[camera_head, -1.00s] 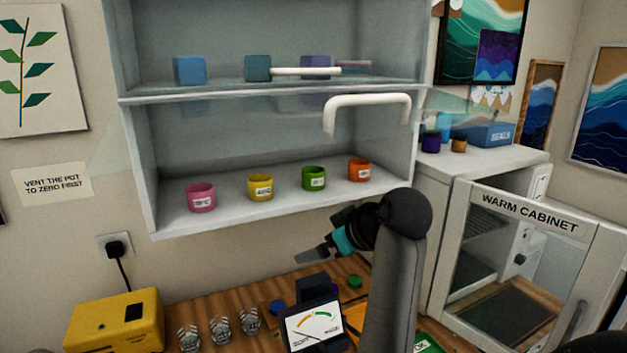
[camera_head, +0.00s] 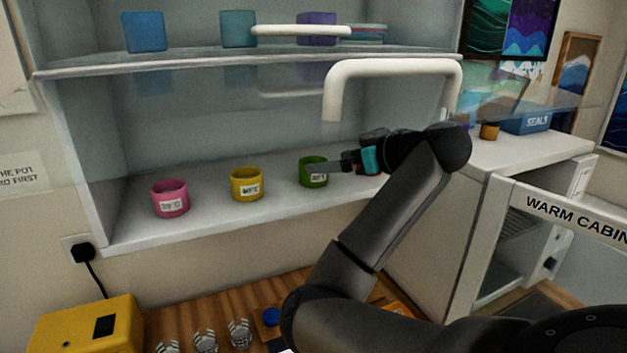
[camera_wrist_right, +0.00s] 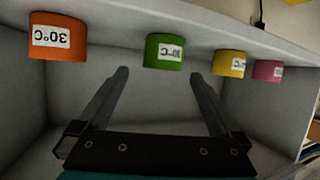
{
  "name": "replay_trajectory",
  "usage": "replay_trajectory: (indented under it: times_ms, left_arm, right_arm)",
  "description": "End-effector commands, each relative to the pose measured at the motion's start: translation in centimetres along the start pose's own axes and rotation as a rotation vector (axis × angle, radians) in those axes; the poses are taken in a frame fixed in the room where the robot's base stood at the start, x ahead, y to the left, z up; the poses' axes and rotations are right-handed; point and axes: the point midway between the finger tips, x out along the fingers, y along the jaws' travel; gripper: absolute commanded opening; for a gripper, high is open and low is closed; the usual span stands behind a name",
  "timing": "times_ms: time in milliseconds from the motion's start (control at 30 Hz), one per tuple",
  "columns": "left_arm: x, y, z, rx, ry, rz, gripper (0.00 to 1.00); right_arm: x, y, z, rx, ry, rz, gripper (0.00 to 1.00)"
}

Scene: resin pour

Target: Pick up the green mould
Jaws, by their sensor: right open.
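The green mould (camera_head: 312,172) is a small round cup with a white label, standing on the lower cupboard shelf right of the yellow one. My right gripper (camera_head: 335,168) is at the shelf's front, its fingertips overlapping the green mould's right side in the head view. In the right wrist view the gripper (camera_wrist_right: 158,75) is open and empty. The green mould (camera_wrist_right: 164,52) shows there beyond the fingertips, roughly between them and apart from them. My left gripper is not in view.
Yellow (camera_head: 246,184) and pink (camera_head: 170,198) moulds stand left of the green one. An orange mould (camera_wrist_right: 57,38) is on its other side, hidden by my arm in the head view. A raised glass door with a white handle (camera_head: 393,70) hangs above.

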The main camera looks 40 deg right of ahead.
Motion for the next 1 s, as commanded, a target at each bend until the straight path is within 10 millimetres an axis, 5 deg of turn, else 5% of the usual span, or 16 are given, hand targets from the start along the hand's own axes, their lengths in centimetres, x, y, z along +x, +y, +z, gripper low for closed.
replay_trajectory:
  times_ms: [500, 767, 1000]
  left_arm:
    - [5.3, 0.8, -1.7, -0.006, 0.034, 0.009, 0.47]
    - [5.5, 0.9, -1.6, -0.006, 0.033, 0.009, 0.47]
    - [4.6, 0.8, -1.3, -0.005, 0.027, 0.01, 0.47]
  right_arm:
    - [3.5, -0.1, 0.3, 0.0, 0.0, -0.002, 1.0]
    - [4.7, -0.2, 0.1, -0.002, -0.002, -0.002, 1.0]
    - [7.9, -0.7, 0.3, 0.0, -0.003, -0.003, 1.0]
